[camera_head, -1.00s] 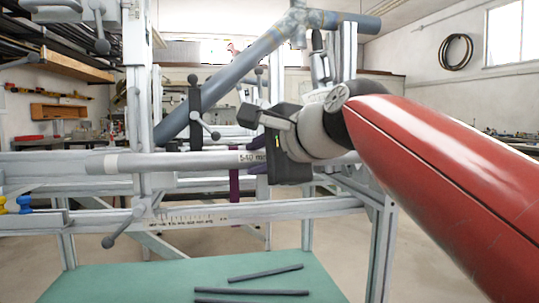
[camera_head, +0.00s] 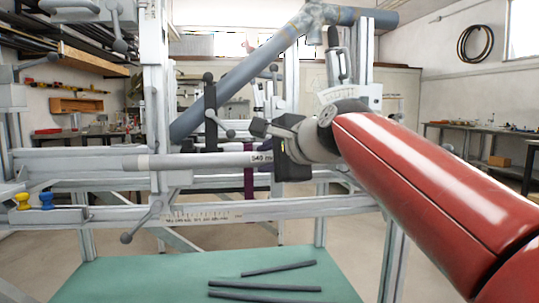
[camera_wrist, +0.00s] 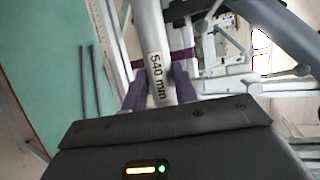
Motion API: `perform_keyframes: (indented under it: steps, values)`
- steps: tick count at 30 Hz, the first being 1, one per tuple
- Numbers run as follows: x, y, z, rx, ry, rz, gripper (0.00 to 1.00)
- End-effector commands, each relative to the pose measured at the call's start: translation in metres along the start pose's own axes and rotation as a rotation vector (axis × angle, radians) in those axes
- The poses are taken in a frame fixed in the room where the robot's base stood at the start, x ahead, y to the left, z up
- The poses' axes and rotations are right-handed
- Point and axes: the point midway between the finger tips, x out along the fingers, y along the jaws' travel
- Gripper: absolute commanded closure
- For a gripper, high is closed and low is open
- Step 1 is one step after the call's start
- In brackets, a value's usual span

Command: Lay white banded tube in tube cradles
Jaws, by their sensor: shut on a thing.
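The grey-white tube (camera_head: 205,160) lies roughly level across the head view, with a pale band near its left end and a "540 mm" label near my gripper. My gripper (camera_wrist: 160,92) is shut on the tube, its purple-grey fingers on either side just past the label. The tube also shows in the wrist view (camera_wrist: 152,35), running away from the fingers. In the head view the dark gripper body hides the tube's right end. A purple upright (camera_head: 248,183) stands below the tube; I cannot tell whether it is a cradle or whether the tube touches it.
A pale metal frame jig with an upright (camera_head: 157,100) and a scaled lower rail (camera_head: 205,215) surrounds the tube. A thick grey-blue diagonal tube (camera_head: 245,85) rises behind. Dark rods (camera_head: 265,287) lie on a green surface (camera_head: 120,280). Yellow and blue knobs sit at left.

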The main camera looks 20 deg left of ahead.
Motion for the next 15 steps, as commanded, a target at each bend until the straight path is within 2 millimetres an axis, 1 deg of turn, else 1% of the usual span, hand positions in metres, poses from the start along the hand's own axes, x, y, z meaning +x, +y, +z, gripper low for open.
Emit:
perform_keyframes:
  steps: [1, 9, 11, 15]
  values:
    - [0.003, -0.005, -0.001, 0.0, 0.0, -0.003, 1.0]
    - [0.021, -0.012, -0.008, 0.0, -0.001, -0.002, 1.0]
    - [0.018, -0.009, -0.015, 0.001, 0.002, -0.004, 1.0]
    - [0.014, -0.009, -0.025, 0.001, 0.002, -0.004, 1.0]
